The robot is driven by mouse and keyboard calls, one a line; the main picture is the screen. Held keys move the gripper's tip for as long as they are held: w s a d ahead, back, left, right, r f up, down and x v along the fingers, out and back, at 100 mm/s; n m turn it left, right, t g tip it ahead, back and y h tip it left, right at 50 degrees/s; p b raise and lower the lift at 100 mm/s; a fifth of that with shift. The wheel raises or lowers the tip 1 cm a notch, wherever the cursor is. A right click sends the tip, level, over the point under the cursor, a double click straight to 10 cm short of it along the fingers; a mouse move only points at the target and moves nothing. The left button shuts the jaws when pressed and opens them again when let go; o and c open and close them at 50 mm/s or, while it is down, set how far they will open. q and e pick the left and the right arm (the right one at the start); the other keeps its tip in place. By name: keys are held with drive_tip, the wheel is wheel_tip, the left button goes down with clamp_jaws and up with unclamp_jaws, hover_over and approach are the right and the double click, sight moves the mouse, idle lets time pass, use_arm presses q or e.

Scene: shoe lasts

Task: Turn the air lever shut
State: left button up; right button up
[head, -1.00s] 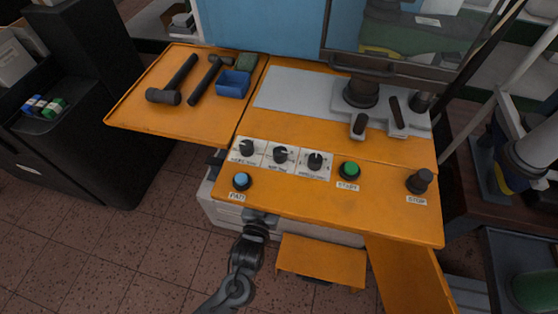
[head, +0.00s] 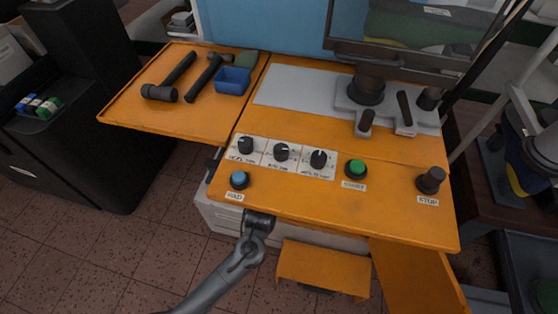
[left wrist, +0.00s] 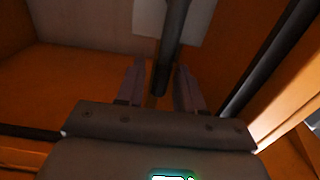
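In the left wrist view a dark round bar (left wrist: 172,45), which looks like the air lever, comes down in front of a pale plate (left wrist: 145,22). Its lower end lies between the two fingers of my left gripper (left wrist: 161,75) in the picture. The fingers are apart, with gaps on both sides of the bar; I cannot tell whether either touches it. In the head view my left arm reaches to the front edge of the orange console (head: 330,205), below the blue PAD button (head: 239,180). The fingers and the lever are hidden there. My right gripper is not in view.
Knobs (head: 281,152), the green START button (head: 355,169) and the dark STOP button (head: 431,181) stand on the console top. An orange step (head: 322,268) is right of my arm. Another dark bar (left wrist: 270,58) runs along the right in the wrist view.

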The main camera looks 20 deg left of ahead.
use_arm(q)
clamp_jaws()
idle(0.4)
